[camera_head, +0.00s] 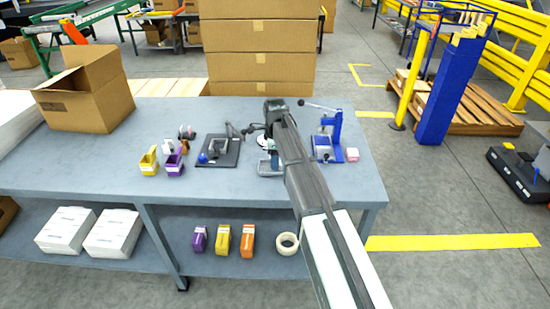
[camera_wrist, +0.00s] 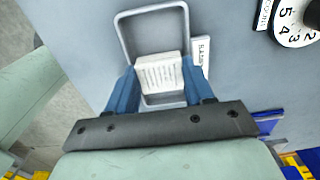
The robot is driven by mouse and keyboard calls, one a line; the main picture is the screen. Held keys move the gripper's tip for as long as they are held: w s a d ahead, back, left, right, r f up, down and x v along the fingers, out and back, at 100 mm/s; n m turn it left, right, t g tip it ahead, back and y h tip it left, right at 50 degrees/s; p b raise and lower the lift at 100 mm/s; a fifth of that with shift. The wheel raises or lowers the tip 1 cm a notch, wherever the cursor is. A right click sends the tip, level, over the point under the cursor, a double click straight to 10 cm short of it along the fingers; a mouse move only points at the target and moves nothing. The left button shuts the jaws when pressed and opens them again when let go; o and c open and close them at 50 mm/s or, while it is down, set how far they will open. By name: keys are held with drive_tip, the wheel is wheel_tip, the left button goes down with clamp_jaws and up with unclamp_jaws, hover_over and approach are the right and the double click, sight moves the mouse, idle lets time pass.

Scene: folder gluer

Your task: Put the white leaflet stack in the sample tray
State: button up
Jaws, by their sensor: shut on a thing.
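In the wrist view, the white leaflet stack (camera_wrist: 160,76), with printed lines on top, sits between the two blue fingers of my gripper (camera_wrist: 159,70), which is shut on it. The sample tray (camera_wrist: 151,10) is a grey, rounded rectangular tray, and its rim shows around and beyond the stack. The stack overlaps the tray's opening; I cannot tell whether it rests on the tray floor or hangs above it. In the head view, the tray (camera_head: 265,170) is partly behind my arm, and the stack and fingertips cannot be made out.
A white label (camera_wrist: 202,52) lies beside the tray, with a numbered dial (camera_wrist: 296,22) farther right. On the bench, a black-based device (camera_head: 218,152) stands left of the tray and a blue press (camera_head: 328,140) right. An open carton (camera_head: 85,90) stands at the back left.

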drive_tip(key=shift+f, duration=0.4)
drive_tip(key=o, duration=1)
wheel_tip(320, 180, up, 13)
drive_tip(key=shift+r, duration=0.15)
